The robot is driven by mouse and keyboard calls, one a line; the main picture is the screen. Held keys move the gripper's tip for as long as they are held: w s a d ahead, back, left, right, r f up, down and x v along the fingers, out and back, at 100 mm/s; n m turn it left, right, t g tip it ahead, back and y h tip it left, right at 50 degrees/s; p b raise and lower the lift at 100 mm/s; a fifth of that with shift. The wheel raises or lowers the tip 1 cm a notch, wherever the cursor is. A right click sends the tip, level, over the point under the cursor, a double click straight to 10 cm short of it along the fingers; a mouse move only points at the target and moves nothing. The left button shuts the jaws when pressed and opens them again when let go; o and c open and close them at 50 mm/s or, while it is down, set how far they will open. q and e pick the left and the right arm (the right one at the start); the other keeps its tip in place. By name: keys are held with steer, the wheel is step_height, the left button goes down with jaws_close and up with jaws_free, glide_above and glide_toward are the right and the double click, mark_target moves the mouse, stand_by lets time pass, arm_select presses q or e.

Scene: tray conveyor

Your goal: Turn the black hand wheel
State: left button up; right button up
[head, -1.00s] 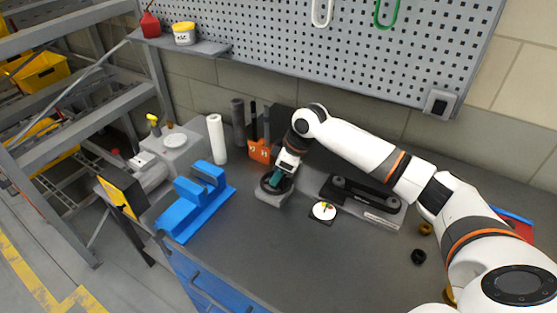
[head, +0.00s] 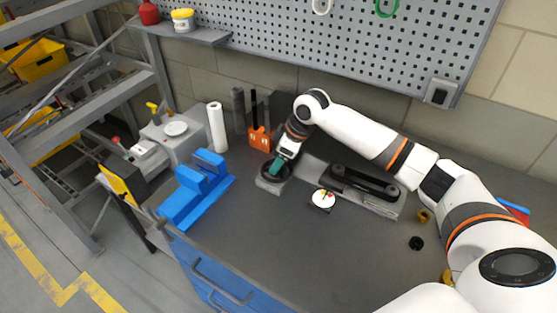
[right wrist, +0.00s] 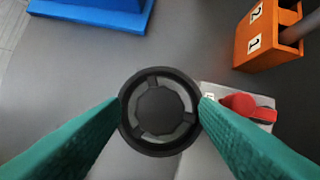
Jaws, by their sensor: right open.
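The black hand wheel (right wrist: 126,113) is a ring with spokes and a round hub, lying flat in the right wrist view. In the head view the wheel (head: 266,178) sits on a grey base (head: 268,188) on the bench. My right gripper (right wrist: 159,108) is open, with its two green fingers on the left and right sides of the wheel. The fingertips reach the wheel's outer rim; I cannot tell whether they touch it. In the head view the right gripper (head: 275,170) is over the wheel and hides part of it. My left gripper is not in view.
A blue stepped block (head: 190,192) stands left of the wheel. An orange numbered holder (head: 260,139) is behind it. A white dial (head: 322,200) and a black belt unit (head: 362,184) are to the right. The bench front is clear.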

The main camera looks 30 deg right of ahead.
steer(key=b+v, duration=0.1)
steer(key=v, duration=1)
